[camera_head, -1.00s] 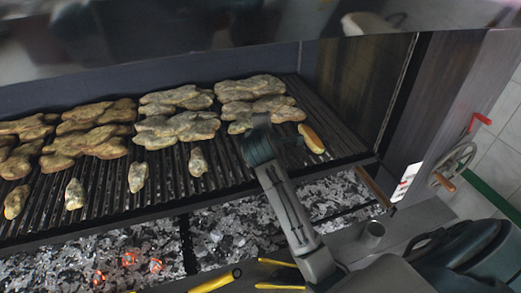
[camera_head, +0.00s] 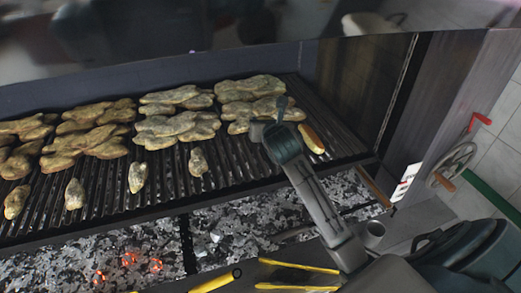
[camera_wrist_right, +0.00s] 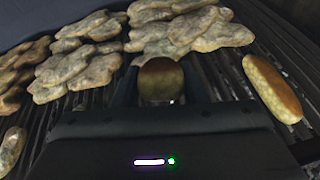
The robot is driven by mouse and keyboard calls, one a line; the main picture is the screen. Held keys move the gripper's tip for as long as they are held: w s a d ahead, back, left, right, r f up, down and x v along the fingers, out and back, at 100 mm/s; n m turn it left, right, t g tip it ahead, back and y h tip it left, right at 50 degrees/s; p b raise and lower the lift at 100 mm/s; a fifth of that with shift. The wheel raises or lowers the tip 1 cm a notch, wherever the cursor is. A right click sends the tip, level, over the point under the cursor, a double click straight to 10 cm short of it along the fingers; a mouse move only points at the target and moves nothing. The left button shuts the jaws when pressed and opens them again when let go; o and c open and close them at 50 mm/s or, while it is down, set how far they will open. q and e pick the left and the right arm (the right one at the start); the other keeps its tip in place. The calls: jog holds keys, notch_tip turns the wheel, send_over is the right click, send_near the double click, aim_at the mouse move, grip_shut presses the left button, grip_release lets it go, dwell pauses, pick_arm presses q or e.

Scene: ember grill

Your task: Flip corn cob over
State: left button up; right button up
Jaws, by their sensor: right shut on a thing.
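My left gripper is not in view.
Flattened chicken pieces (camera_head: 178,127) cover the back and left of the grate (camera_head: 225,172). Several small pieces (camera_head: 138,177) lie along its front. Coals (camera_head: 120,255), some glowing, are below. Yellow-handled tools (camera_head: 300,266) lie at the front. A crank wheel (camera_head: 453,163) is at right.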

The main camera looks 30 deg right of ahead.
jog(key=shift+d+r+n+y, duration=0.15)
jog(key=shift+n+y, duration=0.25)
jog(key=shift+n, duration=0.6)
jog(key=shift+w+n, duration=0.1)
jog(key=shift+n, duration=0.5)
jog(key=f, duration=0.1)
jog(key=w+f, duration=0.1)
jog(key=f, duration=0.1)
jog(key=w+f+b, duration=0.1)
jog(key=f, duration=0.1)
jog(key=shift+d, duration=0.1)
jog(key=shift+s, duration=0.1)
jog(key=o, duration=0.6)
jog(key=o, duration=0.5)
